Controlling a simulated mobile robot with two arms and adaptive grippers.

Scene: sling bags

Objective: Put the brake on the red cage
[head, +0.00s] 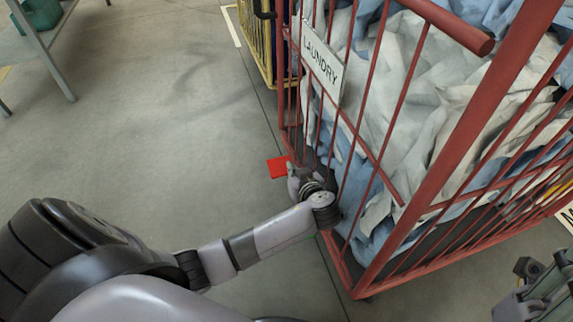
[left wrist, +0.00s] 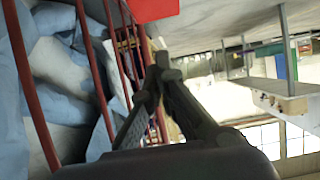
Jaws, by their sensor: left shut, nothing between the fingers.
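The red cage (head: 440,165) stands on the right in the head view, full of white and blue cloth, with a "LAUNDRY" sign (head: 321,62). A flat bright red tab (head: 279,167), apparently the brake pedal, sticks out low by the cage's far left corner. It also shows at the top edge of the left wrist view (left wrist: 152,9). My left gripper (head: 293,180) is shut and empty, low beside the cage bars and close to the tab; I cannot tell whether they touch. Its fingertips show in the left wrist view (left wrist: 164,66). Part of my right gripper (head: 538,285) shows at the lower right; its fingers are unclear.
A yellow cage (head: 259,40) stands behind the red one. A grey table (head: 45,38) with a green bin (head: 42,12) is at the far left. The grey floor (head: 150,120) between table and cages is clear.

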